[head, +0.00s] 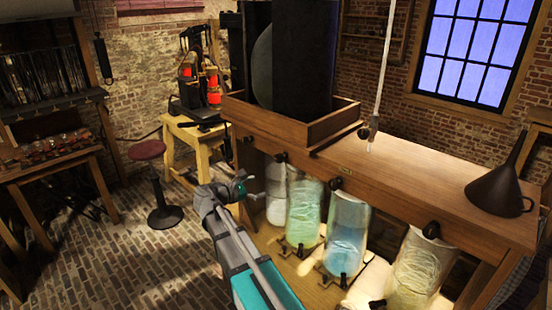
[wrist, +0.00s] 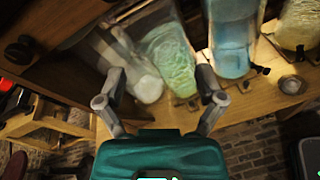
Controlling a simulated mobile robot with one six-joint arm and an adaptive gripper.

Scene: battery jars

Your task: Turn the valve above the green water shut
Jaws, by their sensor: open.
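The jar of green water (head: 304,212) stands under the wooden bench, between a whitish jar (head: 277,200) and a blue one (head: 346,235). A dark round valve knob (head: 280,157) sits on the bench's front edge, up and left of the green jar; it looks like the valve above it. I cannot tell how far it is turned. My gripper (head: 246,187) is open and empty, left of the jars and below that knob, apart from it. In the wrist view, the green jar (wrist: 172,60) shows beyond my spread fingers (wrist: 160,85).
More dark knobs (head: 336,183) line the bench edge. A yellowish jar (head: 420,270) stands at right, with small dark fittings (head: 327,280) at the jar bases. A black funnel (head: 497,190) stands on the bench top (head: 415,165). A stool (head: 160,190) stands left, with open brick floor.

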